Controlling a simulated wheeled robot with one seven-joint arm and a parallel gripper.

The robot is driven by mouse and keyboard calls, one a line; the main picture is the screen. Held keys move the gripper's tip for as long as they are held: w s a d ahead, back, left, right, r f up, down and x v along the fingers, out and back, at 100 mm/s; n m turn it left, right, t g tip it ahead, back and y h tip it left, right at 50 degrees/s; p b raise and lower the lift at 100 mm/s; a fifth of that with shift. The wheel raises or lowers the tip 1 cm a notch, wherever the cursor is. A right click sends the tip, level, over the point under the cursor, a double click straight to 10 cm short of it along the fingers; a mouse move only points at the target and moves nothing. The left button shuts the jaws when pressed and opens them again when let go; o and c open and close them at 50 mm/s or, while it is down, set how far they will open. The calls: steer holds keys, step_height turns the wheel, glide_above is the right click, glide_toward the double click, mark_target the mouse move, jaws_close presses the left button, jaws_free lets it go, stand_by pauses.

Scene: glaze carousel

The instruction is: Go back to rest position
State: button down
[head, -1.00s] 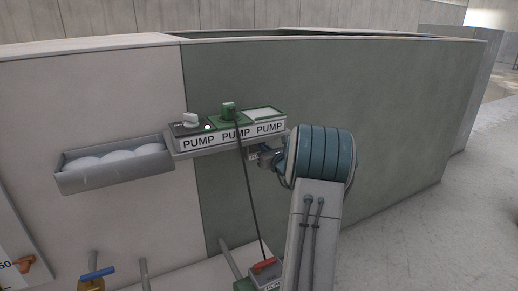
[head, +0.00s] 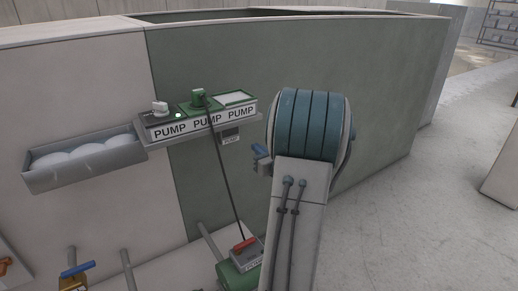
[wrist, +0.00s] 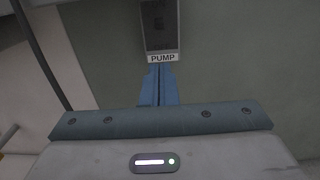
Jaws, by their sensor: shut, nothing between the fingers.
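My gripper (wrist: 160,84) is shut, its blue fingers together with nothing between them. In the wrist view the fingertips point toward a dark grey box labelled PUMP (wrist: 160,28), with a visible label just beyond them. In the head view the blue gripper end (head: 261,152) shows only in part at the left of my arm's blue-banded joint, which hides the rest. It is right of and below the shelf's small hanging PUMP box (head: 231,137), with a gap between them.
A wall shelf holds several PUMP units (head: 200,116), with a green plug (head: 198,98) and a dark cable. A grey tray (head: 85,165) of white round things hangs at left. A green pump with a red handle (head: 243,244) stands below. Floor at right (head: 440,200) is open.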

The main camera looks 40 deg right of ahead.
stand_by(0.7)
steer(key=s+a+r+n+g+y+p, duration=0.1)
steer(key=a+r+n+g+y+p, duration=0.25)
steer(key=a+n, duration=0.45)
steer(key=a+r+n+g+y+p, duration=0.2)
steer(key=a+r+n+y+p, duration=0.25)
steer(key=a, duration=0.85)
steer(key=s+a+r+n+g+y+p, duration=0.1)
steer(key=a+r+n+g+y+p, duration=0.3)
steer(key=a, duration=0.6)
steer(key=s+a+r+n+g+h+p, duration=0.3)
steer(key=s+a+r+n+g+p, duration=0.25)
steer(key=s+a+n+p, duration=0.4)
steer(key=s+d+r+n+h+p, duration=0.3)
steer(key=s+r+n+h+p, duration=0.2)
steer(key=n, duration=0.6)
steer(key=shift+s+d+r+n+h+p, duration=0.3)
steer(key=shift+s+r+p, duration=0.4)
steer(key=shift+s+r, duration=0.75)
steer(key=shift+w+a+r, duration=0.1)
steer(key=shift+w+a, duration=0.05)
